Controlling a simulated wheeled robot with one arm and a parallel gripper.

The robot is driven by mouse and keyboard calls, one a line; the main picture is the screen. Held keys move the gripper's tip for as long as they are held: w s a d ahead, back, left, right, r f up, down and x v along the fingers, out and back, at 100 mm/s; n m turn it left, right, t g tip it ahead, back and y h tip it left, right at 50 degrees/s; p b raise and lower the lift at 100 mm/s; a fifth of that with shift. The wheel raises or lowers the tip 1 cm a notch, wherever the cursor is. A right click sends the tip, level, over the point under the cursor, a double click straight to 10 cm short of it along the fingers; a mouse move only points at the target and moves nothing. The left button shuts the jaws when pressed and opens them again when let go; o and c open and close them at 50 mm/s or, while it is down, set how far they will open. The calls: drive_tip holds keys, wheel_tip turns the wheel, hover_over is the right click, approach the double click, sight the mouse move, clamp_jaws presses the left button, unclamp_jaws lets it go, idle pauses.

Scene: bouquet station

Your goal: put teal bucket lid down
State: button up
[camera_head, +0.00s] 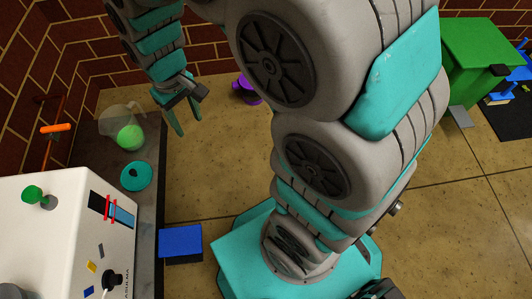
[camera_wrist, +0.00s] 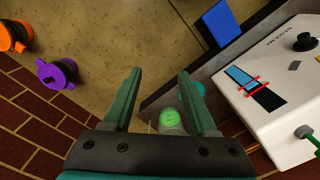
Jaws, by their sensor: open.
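The teal lid (camera_head: 136,175), a round disc with a dark knob, lies on the dark counter (camera_head: 149,225) in the head view, between a white machine and a clear container (camera_head: 116,117) holding a green ball (camera_head: 130,137). In the wrist view only a small teal part of the lid (camera_wrist: 201,88) shows beside the right finger; the rest is hidden. My gripper (camera_head: 188,124) is open and empty, up and to the right of the lid in the head view and apart from it. Its spread fingers also show in the wrist view (camera_wrist: 158,72).
The white machine (camera_head: 60,225) stands on the counter. A blue box (camera_head: 180,241) is beside the counter. A purple pot (camera_wrist: 57,73) and an orange pot (camera_wrist: 14,36) stand on the floor near the brick wall. A green bin (camera_head: 478,57) is at the far right. Open floor lies between.

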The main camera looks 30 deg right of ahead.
drive_tip(key=s+d+r+m, duration=0.1)
drive_tip(key=s+d, duration=0.2)
drive_tip(key=s, duration=0.3)
drive_tip(key=s+d+r+m+g, duration=0.1)
drive_tip(key=s+d+r, duration=0.1)
drive_tip(key=s, duration=0.5)
drive_tip(key=s+d+r+m, duration=0.1)
drive_tip(key=s+d+m, duration=0.1)
drive_tip(key=s+d, duration=0.2)
drive_tip(key=s, duration=0.3)
drive_tip(key=shift+d+r, duration=0.3)
drive_tip(key=shift+r, duration=0.1)
drive_tip(key=shift+r, duration=0.15)
